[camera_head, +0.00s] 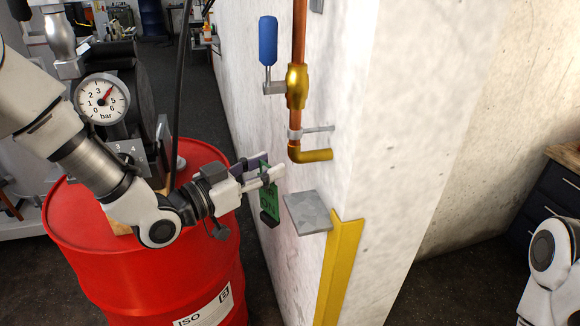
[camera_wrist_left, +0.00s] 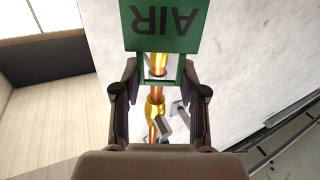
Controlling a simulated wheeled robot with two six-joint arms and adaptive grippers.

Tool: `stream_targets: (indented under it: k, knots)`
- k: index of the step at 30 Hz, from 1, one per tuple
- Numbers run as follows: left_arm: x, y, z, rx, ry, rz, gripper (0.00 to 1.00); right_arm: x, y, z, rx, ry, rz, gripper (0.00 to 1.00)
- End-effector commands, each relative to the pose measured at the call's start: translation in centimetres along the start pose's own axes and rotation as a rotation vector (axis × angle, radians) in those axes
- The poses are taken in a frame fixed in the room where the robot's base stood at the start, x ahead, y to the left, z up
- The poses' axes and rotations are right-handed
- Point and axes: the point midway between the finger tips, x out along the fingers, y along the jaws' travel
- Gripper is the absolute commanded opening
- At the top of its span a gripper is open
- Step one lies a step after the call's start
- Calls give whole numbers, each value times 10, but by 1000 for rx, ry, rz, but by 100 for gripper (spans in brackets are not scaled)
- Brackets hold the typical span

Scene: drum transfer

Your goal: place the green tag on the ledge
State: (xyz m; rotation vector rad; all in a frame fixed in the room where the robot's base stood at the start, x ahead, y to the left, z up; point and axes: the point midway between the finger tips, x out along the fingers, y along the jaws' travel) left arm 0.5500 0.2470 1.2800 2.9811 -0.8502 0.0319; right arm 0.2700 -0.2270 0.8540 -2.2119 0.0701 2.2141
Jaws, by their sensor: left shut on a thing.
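The green tag (camera_head: 267,200) hangs from my left gripper (camera_head: 264,171), which is shut on it. The tag hangs close to the white wall, a little left of the grey ledge (camera_head: 308,212) and apart from it. The gripper itself is above the ledge's height. In the left wrist view the tag (camera_wrist_left: 163,27) shows the letters AIR upside down, beyond the two fingers of my left gripper (camera_wrist_left: 160,88). The ledge is not clear in that view. Part of my right arm shows at the right edge, but its gripper is out of view.
A copper pipe (camera_head: 299,30) with a brass valve (camera_head: 297,86) and blue handle (camera_head: 268,40) runs down the wall above the ledge. A yellow corner guard (camera_head: 338,270) stands below it. A red drum (camera_head: 150,270) stands under my left arm.

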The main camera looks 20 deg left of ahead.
Motion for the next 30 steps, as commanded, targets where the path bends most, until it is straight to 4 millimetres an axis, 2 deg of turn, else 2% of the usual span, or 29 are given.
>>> stream_targets:
  k: [3,11,17,19,29,30]
  knots:
    - [25,3,1,18,-8,9,1,5,0,0,0,0,0,40]
    - [58,6,1,24,-17,14,1,6,0,0,0,0,0,40]
    - [96,13,3,35,-24,25,1,5,0,0,0,0,0,40]
    - [95,12,11,31,-25,21,1,10,0,0,0,0,0,40]
    - [94,12,14,33,-24,22,1,13,0,0,0,0,0,40]
    - [94,12,12,33,-25,22,56,11,0,0,0,0,0,40]
